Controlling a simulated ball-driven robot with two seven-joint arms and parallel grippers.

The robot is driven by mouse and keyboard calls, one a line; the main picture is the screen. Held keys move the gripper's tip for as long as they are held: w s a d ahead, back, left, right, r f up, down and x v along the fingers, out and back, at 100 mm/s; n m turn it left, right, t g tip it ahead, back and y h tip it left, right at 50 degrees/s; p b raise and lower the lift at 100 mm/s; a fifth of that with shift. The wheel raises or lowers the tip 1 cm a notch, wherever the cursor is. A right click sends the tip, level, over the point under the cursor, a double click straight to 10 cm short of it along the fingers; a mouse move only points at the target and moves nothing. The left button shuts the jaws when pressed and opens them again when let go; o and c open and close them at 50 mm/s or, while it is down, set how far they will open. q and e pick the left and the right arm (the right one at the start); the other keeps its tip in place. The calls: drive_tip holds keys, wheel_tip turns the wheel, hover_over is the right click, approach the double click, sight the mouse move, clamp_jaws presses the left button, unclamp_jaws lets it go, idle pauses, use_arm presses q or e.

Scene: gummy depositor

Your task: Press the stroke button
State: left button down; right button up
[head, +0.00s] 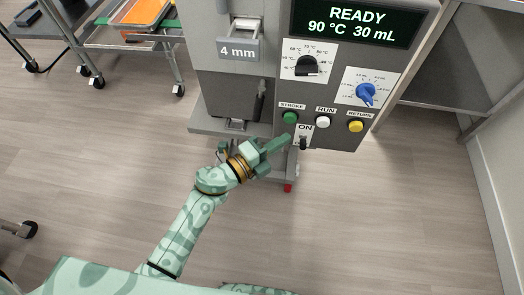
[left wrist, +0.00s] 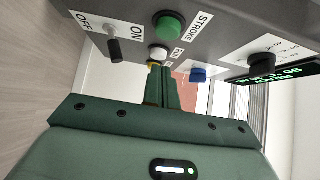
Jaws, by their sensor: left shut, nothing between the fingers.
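The green stroke button (head: 289,118) sits under a STROKE label on the lower left of the grey control panel. It also shows in the left wrist view as a green round cap (left wrist: 168,27) near the top. My left gripper (head: 284,141) is shut and empty, its fingertips a little below the button in the head view, beside the ON switch. In the left wrist view the shut fingers (left wrist: 160,72) point toward the panel, and a gap shows between them and the green button. My right gripper is in neither view.
A white RUN button (head: 322,122) and a yellow RETURN button (head: 356,126) stand right of the green one. The ON/OFF switch (head: 303,144) is just below. Black (head: 306,67) and blue (head: 366,92) knobs sit above. The display (head: 354,24) reads READY, 90 °C, 30 mL.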

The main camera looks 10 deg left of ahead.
sight(294, 121)
use_arm(q)
drive_tip(key=w+b, duration=0.1)
drive_tip(key=w, duration=0.3)
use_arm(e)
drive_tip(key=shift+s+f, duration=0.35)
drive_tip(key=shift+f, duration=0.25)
